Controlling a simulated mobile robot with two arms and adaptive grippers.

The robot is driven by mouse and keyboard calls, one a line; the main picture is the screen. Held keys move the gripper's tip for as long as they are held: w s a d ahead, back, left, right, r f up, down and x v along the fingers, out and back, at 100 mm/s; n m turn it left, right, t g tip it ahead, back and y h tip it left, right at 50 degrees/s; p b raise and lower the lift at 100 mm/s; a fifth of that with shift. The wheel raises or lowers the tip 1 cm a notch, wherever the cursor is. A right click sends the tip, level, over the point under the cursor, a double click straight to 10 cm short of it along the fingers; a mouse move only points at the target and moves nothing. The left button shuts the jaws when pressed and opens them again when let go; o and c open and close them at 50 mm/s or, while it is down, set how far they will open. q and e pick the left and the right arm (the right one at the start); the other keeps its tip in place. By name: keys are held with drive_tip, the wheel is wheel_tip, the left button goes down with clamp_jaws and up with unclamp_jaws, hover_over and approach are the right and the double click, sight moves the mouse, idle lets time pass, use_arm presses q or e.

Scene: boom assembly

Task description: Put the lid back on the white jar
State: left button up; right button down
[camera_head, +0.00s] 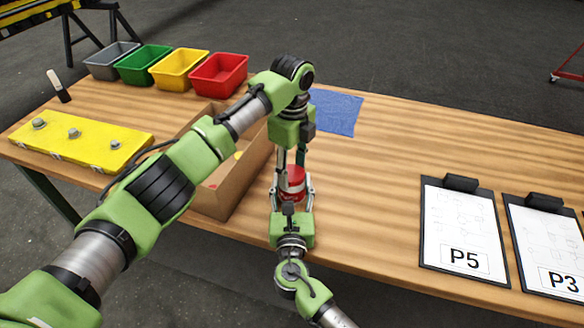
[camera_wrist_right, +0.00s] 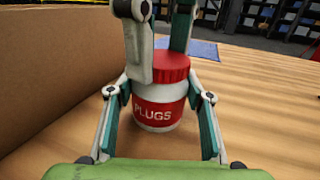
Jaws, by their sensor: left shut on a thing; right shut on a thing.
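The white jar (camera_wrist_right: 157,123) stands upright on the table, with a red label reading PLUGS. The red lid (camera_wrist_right: 172,67) is on top of the jar's mouth; I cannot tell whether it is fully seated. My left gripper (camera_head: 290,166) points down from above and is shut on the lid, one finger in front of it and one behind. My right gripper (camera_head: 292,194) comes from the front edge and is shut on the jar's body, one finger on each side. The fingers hide part of the lid and jar.
A cardboard box (camera_head: 222,200) stands close to the jar's left. A blue mat (camera_head: 336,110) lies behind. Colored bins (camera_head: 219,76), a yellow board (camera_head: 82,140) and a marker (camera_head: 58,86) are farther left. Clipboards (camera_head: 464,232) lie right; the table between is clear.

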use_arm(q)
drive_tip(key=shift+m, duration=0.5)
drive_tip(key=o, duration=1.3)
drive_tip(key=shift+r, duration=0.1)
wheel_tip(320, 180, up, 12)
use_arm(e)
drive_tip(key=c, duration=1)
unclamp_jaws()
drive_tip(key=shift+o, duration=0.2)
drive_tip(key=shift+s, duration=0.1)
